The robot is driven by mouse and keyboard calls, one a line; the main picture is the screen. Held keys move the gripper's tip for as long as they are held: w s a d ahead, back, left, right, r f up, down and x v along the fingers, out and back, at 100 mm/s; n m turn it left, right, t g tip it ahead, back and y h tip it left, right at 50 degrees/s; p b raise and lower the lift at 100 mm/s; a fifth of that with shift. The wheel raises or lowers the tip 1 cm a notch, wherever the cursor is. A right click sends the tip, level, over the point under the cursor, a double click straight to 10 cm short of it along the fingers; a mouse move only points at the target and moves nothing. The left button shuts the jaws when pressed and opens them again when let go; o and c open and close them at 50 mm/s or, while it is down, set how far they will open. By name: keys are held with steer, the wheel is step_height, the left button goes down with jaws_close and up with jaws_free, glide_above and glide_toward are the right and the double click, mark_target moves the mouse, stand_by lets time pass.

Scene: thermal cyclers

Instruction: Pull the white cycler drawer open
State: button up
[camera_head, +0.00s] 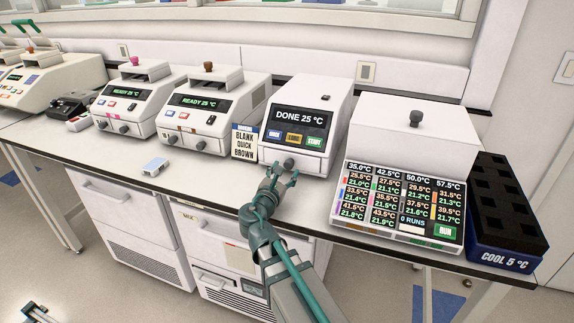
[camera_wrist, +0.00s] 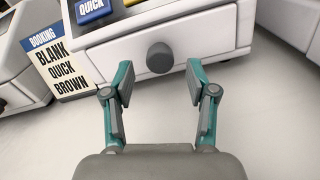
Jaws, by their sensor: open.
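The white cycler (camera_head: 325,92) stands near the middle of the bench, its display reading "DONE 25 °C". Its drawer (camera_head: 309,163) is the low front panel with a round grey knob (camera_head: 289,164); it looks shut. In the wrist view the drawer front (camera_wrist: 215,40) fills the upper middle, with the knob (camera_wrist: 160,57) at its centre. My gripper (camera_head: 284,177) is in front of the drawer. In the wrist view my gripper (camera_wrist: 158,83) is open, its fingers either side of the knob's line, with the knob just beyond the tips and clear of both.
A "BLANK QUICK BROWN" booking sign (camera_head: 244,142) stands close left of the cycler. A larger white machine (camera_head: 407,140) with a multicoloured screen is to the right, beside a dark cooling block (camera_head: 505,210). Two "READY" cyclers (camera_head: 205,110) (camera_head: 132,102) stand left. Bench in front is mostly clear.

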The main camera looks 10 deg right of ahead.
steer(key=shift+x, duration=1.3)
jaws_close()
